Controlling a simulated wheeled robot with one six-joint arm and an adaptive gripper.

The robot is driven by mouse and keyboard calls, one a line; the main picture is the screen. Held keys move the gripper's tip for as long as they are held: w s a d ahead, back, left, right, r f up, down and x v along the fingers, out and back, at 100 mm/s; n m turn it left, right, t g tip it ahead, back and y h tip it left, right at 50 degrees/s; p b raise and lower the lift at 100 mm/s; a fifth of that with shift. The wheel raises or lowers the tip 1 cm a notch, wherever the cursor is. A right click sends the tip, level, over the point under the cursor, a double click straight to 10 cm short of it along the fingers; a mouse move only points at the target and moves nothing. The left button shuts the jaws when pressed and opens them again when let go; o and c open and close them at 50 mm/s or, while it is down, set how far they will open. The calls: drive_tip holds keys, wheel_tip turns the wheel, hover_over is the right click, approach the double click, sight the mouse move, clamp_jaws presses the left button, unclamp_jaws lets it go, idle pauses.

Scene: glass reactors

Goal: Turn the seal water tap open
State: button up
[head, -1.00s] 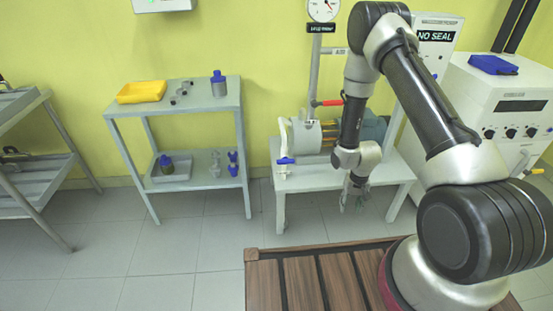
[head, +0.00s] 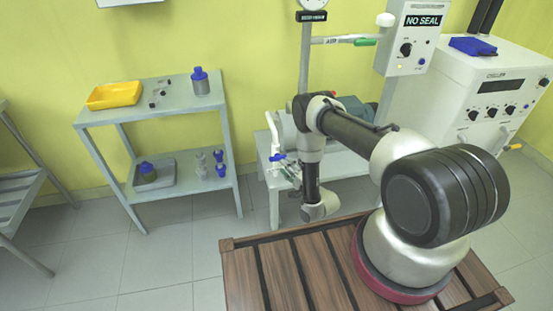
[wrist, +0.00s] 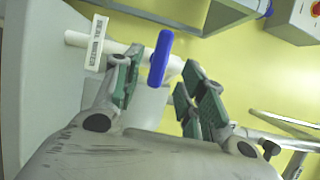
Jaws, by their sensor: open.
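The seal water tap has a blue handle (wrist: 160,58) on a white pipe (wrist: 80,41) with a white label (wrist: 96,43) reading SEAL WATER. My gripper (wrist: 159,73) is open in the wrist view, with one green-padded finger left of the blue handle and the other right of it. The handle stands between the fingertips, with a gap to the right finger; contact on the left cannot be told. In the head view the blue handle (head: 277,157) is small, and my gripper (head: 290,172) is beside it, partly hidden by my arm.
A control box (head: 409,40) reading NO SEAL stands behind my arm. A green-handled valve (head: 365,42) sits on a pipe left of it. A grey shelf (head: 150,108) with a yellow tray (head: 114,95) stands left. A white chiller (head: 490,85) is at right.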

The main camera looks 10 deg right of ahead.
sight(278, 158)
drive_tip(key=x, duration=0.7)
drive_tip(key=c, duration=0.9)
